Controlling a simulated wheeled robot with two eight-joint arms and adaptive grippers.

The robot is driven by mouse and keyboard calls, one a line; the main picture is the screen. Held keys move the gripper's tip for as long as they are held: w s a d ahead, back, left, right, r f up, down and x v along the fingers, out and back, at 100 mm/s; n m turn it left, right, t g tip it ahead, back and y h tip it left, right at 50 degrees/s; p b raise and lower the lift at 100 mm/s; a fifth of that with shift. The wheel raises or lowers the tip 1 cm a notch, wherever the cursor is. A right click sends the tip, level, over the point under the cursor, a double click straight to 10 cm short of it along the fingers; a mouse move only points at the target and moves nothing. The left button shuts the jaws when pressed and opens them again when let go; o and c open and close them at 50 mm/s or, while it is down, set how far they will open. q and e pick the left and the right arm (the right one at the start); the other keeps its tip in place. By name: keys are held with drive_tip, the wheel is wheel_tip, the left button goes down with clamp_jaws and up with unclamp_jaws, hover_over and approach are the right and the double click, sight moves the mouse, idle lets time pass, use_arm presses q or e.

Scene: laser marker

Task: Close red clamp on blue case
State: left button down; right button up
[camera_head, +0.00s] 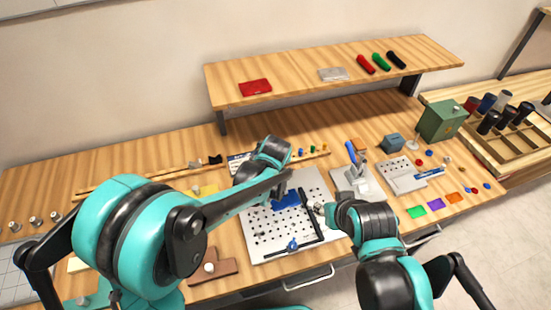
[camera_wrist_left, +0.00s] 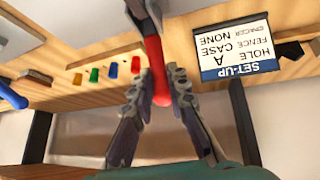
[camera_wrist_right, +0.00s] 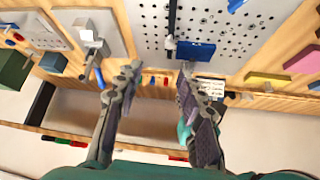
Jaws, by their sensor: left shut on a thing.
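The blue case (camera_head: 285,200) lies on the perforated grey plate (camera_head: 262,244), near its back edge. It also shows in the right wrist view (camera_wrist_right: 195,50). In the left wrist view, my left gripper (camera_wrist_left: 160,84) is shut on the red handle (camera_wrist_left: 155,62) of the clamp, whose metal part runs off the top edge. The clamp is hidden behind my left arm in the head view, so I cannot tell how it meets the case. My right gripper (camera_wrist_right: 158,72) is open and empty, apart from the case, near the plate's right side.
Black bars (camera_head: 308,217) stand on the plate. A blue-handled device (camera_head: 354,178) and a grey fixture (camera_head: 402,174) stand to its right. A set-up card (camera_wrist_left: 231,48) and small coloured pegs (camera_wrist_left: 112,70) are behind. A raised shelf (camera_head: 300,82) spans the back.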

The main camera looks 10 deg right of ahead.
drive_tip(key=shift+r, duration=0.1)
drive_tip(key=c, duration=0.5)
drive_tip(key=shift+w+r, duration=0.25)
drive_tip(key=shift+w, duration=0.05)
clamp_jaws()
drive_tip(key=w+a+r+n+g+y, duration=0.1)
drive_tip(key=w+a+r+n+g, duration=0.15)
drive_tip(key=w, duration=0.95)
drive_tip(key=w+a+r+n+g, duration=0.1)
drive_tip(key=w+a+r+g, duration=0.25)
drive_tip(key=w, duration=0.75)
drive_tip(key=w+a+f+g, duration=0.1)
drive_tip(key=w+a+f, duration=0.1)
drive_tip(key=w+a, duration=0.3)
wheel_tip(320, 180, down, 11)
drive_tip(key=a, duration=0.1)
drive_tip(key=shift+a+r+n, duration=0.15)
drive_tip(key=shift+n, duration=0.3)
